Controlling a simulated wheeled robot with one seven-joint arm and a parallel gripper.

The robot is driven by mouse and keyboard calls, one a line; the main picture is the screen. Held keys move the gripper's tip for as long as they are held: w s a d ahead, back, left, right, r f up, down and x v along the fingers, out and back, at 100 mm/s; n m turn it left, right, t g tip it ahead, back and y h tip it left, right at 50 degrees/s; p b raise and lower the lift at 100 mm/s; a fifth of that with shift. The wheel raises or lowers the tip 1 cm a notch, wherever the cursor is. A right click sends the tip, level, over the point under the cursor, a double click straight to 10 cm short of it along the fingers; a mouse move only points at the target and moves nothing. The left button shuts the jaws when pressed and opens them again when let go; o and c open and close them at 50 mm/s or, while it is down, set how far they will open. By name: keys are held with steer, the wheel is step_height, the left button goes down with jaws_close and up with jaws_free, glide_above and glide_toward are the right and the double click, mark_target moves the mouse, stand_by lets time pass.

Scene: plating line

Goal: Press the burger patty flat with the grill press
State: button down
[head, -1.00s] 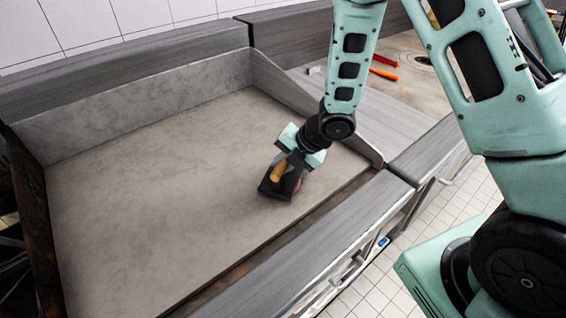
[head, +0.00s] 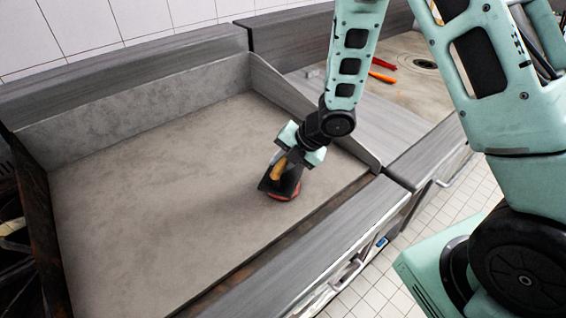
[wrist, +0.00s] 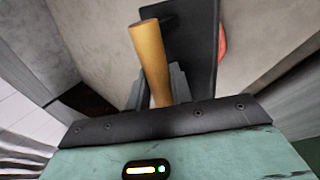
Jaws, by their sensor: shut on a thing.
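The grill press (head: 268,183) has a dark flat plate and a tan wooden handle. My gripper (head: 284,160) is shut on that handle, above the right front part of the griddle. In the wrist view the handle (wrist: 148,50) sits between my fingers, with the black plate (wrist: 200,45) beyond it. The burger patty (head: 284,197) is a reddish-orange disc on the griddle, mostly hidden under the press. A sliver of the patty (wrist: 222,42) shows past the plate's right edge in the wrist view. The plate looks tilted; whether it touches the patty is unclear.
The grey griddle surface (head: 150,190) is otherwise bare, with wide free room to the left. Raised walls (head: 130,110) bound it at the back and right. An orange-handled tool (head: 383,77) and a red one (head: 384,66) lie on the counter beyond.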

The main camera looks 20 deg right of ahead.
steer(key=shift+w+r+p, duration=0.1)
steer(key=shift+r+p, duration=2)
steer(key=shift+r, duration=0.9)
